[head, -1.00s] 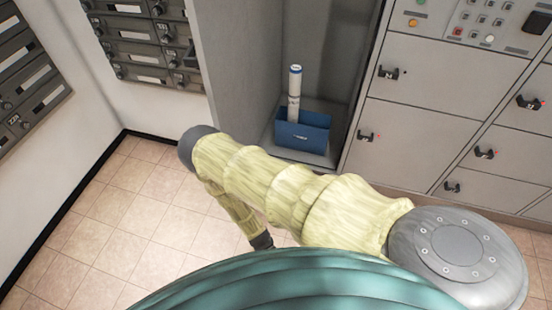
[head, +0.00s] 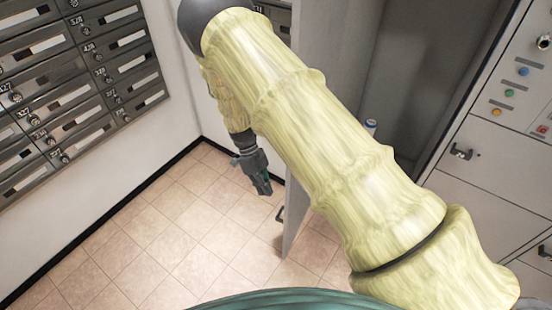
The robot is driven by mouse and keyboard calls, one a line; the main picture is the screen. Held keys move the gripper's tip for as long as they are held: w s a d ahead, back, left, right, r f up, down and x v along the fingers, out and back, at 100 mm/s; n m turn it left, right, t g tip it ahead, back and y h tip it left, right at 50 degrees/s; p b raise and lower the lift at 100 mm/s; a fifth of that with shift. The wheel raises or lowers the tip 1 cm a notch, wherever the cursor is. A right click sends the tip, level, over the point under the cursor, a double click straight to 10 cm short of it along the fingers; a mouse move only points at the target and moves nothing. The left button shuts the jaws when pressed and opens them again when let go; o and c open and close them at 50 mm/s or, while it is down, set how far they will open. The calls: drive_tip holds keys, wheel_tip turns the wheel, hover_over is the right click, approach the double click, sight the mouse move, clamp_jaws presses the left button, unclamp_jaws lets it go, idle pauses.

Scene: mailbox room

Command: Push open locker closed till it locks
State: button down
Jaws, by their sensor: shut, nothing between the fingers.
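The open locker (head: 415,75) is a tall grey compartment at the upper right, partly hidden behind my arm. Its grey door (head: 335,45) stands swung out to the left of the opening, and its lower part (head: 294,220) shows below my arm with a dark handle (head: 280,213) on its left edge. My gripper (head: 264,186) hangs pointing down just left of the door, on its outer side. It is shut and empty. A gap seems to show between gripper and door, but I cannot tell the depth.
A white tube's blue top (head: 371,124) shows inside the locker; the rest is hidden by my arm. Closed lockers (head: 490,180) and a button panel (head: 520,90) are at right. Mailboxes (head: 70,90) line the left wall. The tiled floor (head: 170,235) is clear.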

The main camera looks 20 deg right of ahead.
drive_tip(key=w+d+r+t+h+p, duration=0.1)
drive_tip(key=w+r, duration=0.3)
drive_tip(key=r, duration=0.4)
drive_tip(key=w+d+r+t+p, duration=0.15)
drive_tip(key=w+r, duration=0.25)
drive_tip(key=r, duration=0.4)
drive_tip(key=s+d+r+p+x, duration=0.1)
drive_tip(key=p+x, duration=0.5)
drive_tip(key=x, duration=0.5)
drive_tip(key=shift+s+d+f+n, duration=0.25)
drive_tip(key=shift+d+n, duration=0.15)
drive_tip(key=shift+d, duration=0.05)
